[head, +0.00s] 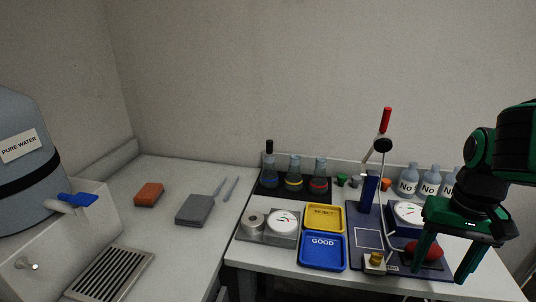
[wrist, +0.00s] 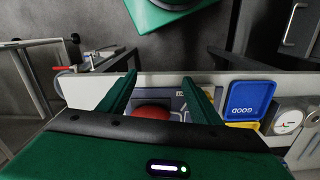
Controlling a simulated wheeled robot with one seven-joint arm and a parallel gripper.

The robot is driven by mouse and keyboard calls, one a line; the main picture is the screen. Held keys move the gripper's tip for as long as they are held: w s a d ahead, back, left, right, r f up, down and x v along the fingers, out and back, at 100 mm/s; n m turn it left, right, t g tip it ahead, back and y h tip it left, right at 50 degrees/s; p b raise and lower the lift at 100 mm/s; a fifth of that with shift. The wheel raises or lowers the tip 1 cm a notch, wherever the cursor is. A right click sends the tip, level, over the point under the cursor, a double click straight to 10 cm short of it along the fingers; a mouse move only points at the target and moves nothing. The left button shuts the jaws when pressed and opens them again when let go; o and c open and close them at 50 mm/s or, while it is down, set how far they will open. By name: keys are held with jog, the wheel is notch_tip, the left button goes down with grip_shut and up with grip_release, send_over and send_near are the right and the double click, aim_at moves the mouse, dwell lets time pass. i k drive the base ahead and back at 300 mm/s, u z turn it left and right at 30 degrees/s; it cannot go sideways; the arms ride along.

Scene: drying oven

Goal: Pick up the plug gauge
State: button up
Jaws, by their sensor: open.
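My gripper (head: 440,272) is open at the right of the bench, fingers pointing down, with a gap between them. In the wrist view its two fingers (wrist: 159,78) stand apart. A dark red rounded piece (head: 422,249) lies at the blue fixture plate, beside and partly behind my left finger. It shows between the fingers in the wrist view (wrist: 152,112), partly hidden by the gripper body. I cannot tell for certain whether it is the plug gauge. A small brass-coloured piece (head: 375,261) stands at the front of the fixture. Nothing is seen held.
A red-handled lever stand (head: 385,121) rises left of my arm. A yellow REJECT tray (head: 324,205) and blue GOOD tray (head: 323,264) lie to its left. Flasks (head: 294,180) and labelled bottles (head: 430,183) stand behind. A dial (head: 408,211) is close to my gripper.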

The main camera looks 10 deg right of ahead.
aim_at(269, 152)
jog(key=u, duration=1.75)
jog(key=k, duration=1.35)
jog(key=z, duration=0.7)
jog(key=i, duration=1)
